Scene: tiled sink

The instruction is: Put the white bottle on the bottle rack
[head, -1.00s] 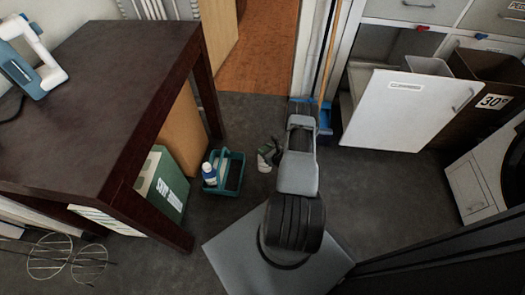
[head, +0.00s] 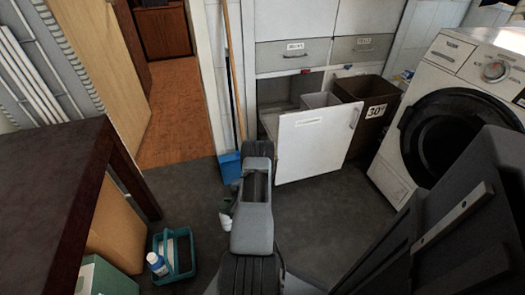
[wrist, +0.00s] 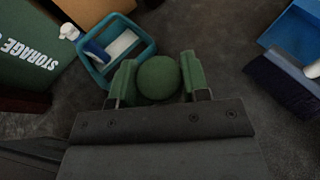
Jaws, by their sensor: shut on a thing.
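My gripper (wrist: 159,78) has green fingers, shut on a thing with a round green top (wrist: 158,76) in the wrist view. In the head view, a small white part of this held white bottle (head: 225,221) shows at the left of my arm; the arm hides the rest. It hangs above the dark floor. I cannot make out a bottle rack in either current view.
A dark table (head: 45,175) is at left, with a green storage box (wrist: 30,50) below. A blue dustpan (head: 229,168) and broom stand ahead. An open white cabinet door (head: 313,143), brown bin (head: 372,110) and washing machine (head: 455,110) are to the right. Floor between is clear.

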